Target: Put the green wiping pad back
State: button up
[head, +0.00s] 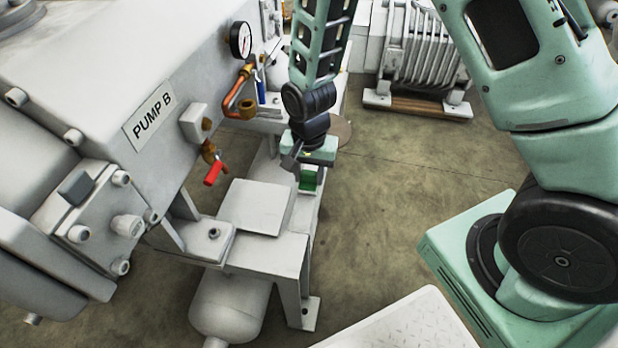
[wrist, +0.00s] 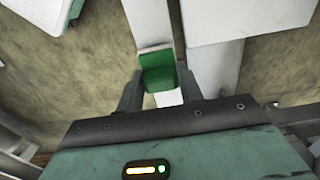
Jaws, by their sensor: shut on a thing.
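The green wiping pad (head: 309,182) shows small below my gripper (head: 305,168), over the far part of the white pump frame (head: 271,160). In the wrist view the pad (wrist: 158,73) sits between the two dark fingers of my gripper (wrist: 159,88), which is shut on it. A pale edge runs along the pad's far side. I cannot tell whether the pad touches the frame beneath it. Its underside is hidden.
The pump body marked PUMP B (head: 153,115) stands at the left. A red-handled valve (head: 214,172), a pressure gauge (head: 240,40) and a copper pipe (head: 236,95) stick out near my arm. A flat white plate (head: 256,206) lies nearer.

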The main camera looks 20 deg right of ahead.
aim_at(309, 172)
jog(key=shift+f, duration=0.35)
jog(key=shift+f, duration=0.15)
jog(key=o, duration=1.1)
jog(key=shift+c, duration=0.2)
notch_tip(309, 172, up, 12)
jog(key=p, duration=0.5)
jog(key=s+a+r+n, duration=0.3)
jog(key=s+r+n, duration=0.4)
jog(key=s, duration=0.3)
jog(key=s+a+r+n, duration=0.3)
jog(key=s+r+n, duration=0.4)
jog(key=s, duration=0.3)
jog(key=shift+n+y, duration=0.3)
jog(key=shift+n, duration=0.2)
